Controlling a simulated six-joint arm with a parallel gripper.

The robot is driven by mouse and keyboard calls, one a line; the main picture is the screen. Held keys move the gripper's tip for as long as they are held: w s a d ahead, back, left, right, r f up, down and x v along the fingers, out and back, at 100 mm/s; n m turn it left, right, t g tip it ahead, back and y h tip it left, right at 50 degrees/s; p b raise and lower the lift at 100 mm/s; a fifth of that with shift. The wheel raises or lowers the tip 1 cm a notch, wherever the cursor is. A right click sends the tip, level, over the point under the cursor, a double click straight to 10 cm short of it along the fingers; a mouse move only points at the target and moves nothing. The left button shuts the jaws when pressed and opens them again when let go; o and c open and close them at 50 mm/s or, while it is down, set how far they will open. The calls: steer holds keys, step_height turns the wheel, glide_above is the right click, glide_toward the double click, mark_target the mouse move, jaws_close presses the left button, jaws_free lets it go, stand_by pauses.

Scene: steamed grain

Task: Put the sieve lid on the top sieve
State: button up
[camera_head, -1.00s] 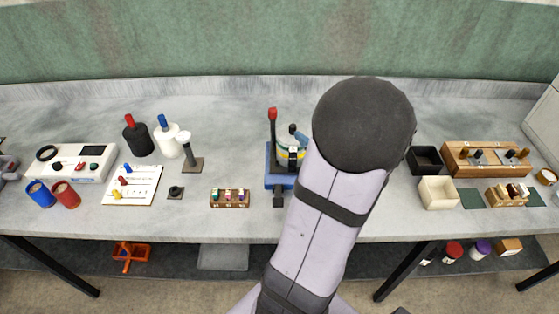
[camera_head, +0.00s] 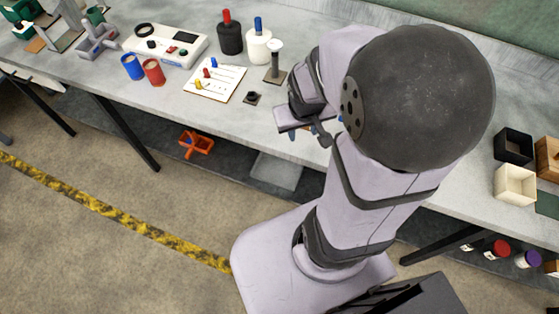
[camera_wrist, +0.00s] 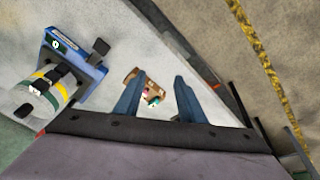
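The sieve shaker shows at the left of the wrist view, with a blue base (camera_wrist: 85,69) and a round sieve stack (camera_wrist: 25,98) banded white, yellow and green. Black clamp parts lie over the stack. I cannot make out a separate sieve lid in either current view. My gripper (camera_wrist: 160,78) has two blue fingers well apart with nothing held between them. It is to the right of the shaker in the wrist view. In the head view my arm hides the shaker and most of the gripper.
A wooden rack (camera_wrist: 130,76) with small coloured pieces lies on the bench beyond my fingers. Black and white bottles (camera_head: 258,45), red and blue cups (camera_head: 154,72) and a white card (camera_head: 214,80) stand left in the head view. Open boxes (camera_head: 515,186) stand right.

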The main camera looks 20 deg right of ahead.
steer(key=s+a+n+g+y, duration=0.1)
steer(key=s+a+g, duration=0.1)
steer(key=s+a, duration=0.4)
steer(key=a, duration=0.3)
steer(key=shift+n+g+y, duration=0.3)
steer(key=shift+y, duration=0.1)
stand_by(0.5)
